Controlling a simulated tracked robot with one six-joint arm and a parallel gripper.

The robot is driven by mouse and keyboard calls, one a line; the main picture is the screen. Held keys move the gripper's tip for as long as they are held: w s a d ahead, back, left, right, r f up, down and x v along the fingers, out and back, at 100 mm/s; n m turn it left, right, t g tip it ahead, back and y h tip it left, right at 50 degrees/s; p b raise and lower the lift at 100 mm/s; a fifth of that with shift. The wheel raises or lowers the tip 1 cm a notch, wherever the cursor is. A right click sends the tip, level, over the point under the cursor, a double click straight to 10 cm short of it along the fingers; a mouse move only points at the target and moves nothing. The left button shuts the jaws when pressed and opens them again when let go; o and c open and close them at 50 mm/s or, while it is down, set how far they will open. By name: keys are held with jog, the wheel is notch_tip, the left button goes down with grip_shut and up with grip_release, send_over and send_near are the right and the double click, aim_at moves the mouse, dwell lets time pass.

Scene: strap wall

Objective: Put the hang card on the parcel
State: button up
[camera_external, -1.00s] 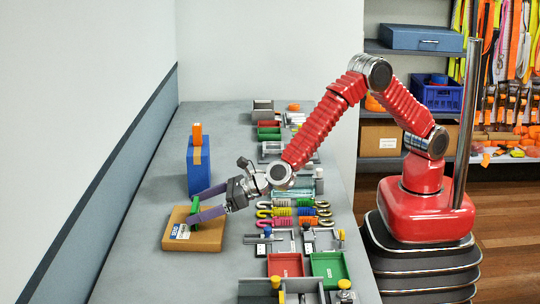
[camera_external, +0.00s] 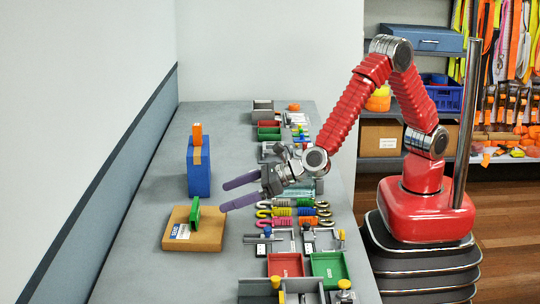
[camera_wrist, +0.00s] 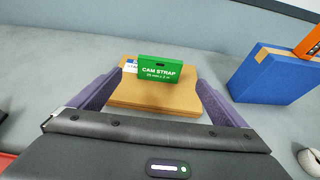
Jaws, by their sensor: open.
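The hang card (camera_external: 195,213) is a small green card that stands upright on the flat brown parcel (camera_external: 208,238). In the wrist view the card (camera_wrist: 160,71) reads "CAM STRAP" and the parcel (camera_wrist: 150,97) lies under and around it. A white and blue label shows on the parcel beside the card. My gripper (camera_external: 223,196) has purple fingers. It is open and empty, to the right of the card and apart from it. In the wrist view my gripper's fingers (camera_wrist: 150,88) frame the card with wide gaps on both sides.
A blue box (camera_external: 199,172) with an orange piece on top stands behind the parcel. Coloured hooks (camera_external: 292,212), a red tray (camera_external: 285,266) and a green tray (camera_external: 328,265) line the bench's right side. The bench in front of the parcel is clear.

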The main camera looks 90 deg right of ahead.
dwell(0.7)
jog(key=s+d+r+m+g+h, duration=0.1)
jog(key=d+r+m, duration=0.2)
jog(key=d, duration=0.3)
jog(key=s+d+r+m+h, duration=0.1)
jog(key=d+r+m+h, duration=0.15)
jog(key=d+m, duration=0.2)
jog(key=s+d+r+m+g+h, duration=0.1)
jog(key=s+d+r+m, duration=0.15)
jog(key=d, duration=0.45)
jog(key=s+d+r+m+g+h, duration=0.1)
jog(key=s+d+r+m+g, duration=0.25)
jog(key=s+d+m, duration=0.7)
jog(key=s+d+m+g+y, duration=0.2)
jog(key=s+d+m, duration=0.55)
jog(key=s, duration=0.45)
jog(key=s+a+m+y, duration=0.3)
jog(key=s+m, duration=0.5)
jog(key=s, duration=0.3)
jog(key=shift+a+f, duration=0.2)
jog(key=shift+a, duration=0.3)
jog(key=shift+g+y, duration=0.25)
